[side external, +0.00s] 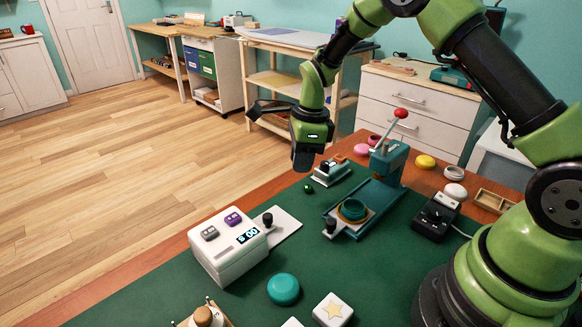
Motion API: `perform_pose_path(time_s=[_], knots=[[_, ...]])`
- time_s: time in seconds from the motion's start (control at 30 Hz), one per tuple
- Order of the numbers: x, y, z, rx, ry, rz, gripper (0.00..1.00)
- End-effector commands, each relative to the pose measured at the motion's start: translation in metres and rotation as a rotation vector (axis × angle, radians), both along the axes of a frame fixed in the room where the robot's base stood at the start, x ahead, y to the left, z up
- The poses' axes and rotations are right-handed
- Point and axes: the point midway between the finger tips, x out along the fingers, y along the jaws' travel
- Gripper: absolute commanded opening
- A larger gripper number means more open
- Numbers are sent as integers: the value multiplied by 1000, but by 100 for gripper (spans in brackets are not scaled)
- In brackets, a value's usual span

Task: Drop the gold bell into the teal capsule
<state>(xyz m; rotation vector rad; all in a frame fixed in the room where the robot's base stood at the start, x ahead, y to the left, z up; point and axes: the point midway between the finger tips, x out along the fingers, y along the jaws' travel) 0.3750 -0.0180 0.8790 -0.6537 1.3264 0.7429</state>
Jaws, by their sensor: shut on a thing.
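My gripper (305,160) points down above the far edge of the green mat, left of the teal press. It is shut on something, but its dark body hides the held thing. I cannot make out a gold bell anywhere in this view. A teal rounded piece (283,289) lies on the mat at the near middle, well apart from the gripper. I cannot tell which of these two is the capsule.
The teal press (388,160) with a red-knobbed lever stands right of my gripper. A white box with a display (228,248) is at left. A small dark green ball (308,188) lies below the gripper. Bare mat (310,250) lies between.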

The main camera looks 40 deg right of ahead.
Motion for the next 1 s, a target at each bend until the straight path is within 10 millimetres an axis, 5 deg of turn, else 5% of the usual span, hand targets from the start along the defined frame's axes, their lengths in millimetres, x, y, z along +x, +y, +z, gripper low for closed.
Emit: perform_pose_path(time_s=[0.5, 1.0], knots=[[-94, -47, -3, 10, 6, 771, 0], [-106, -50, -31, 18, 2, 877, 0]])
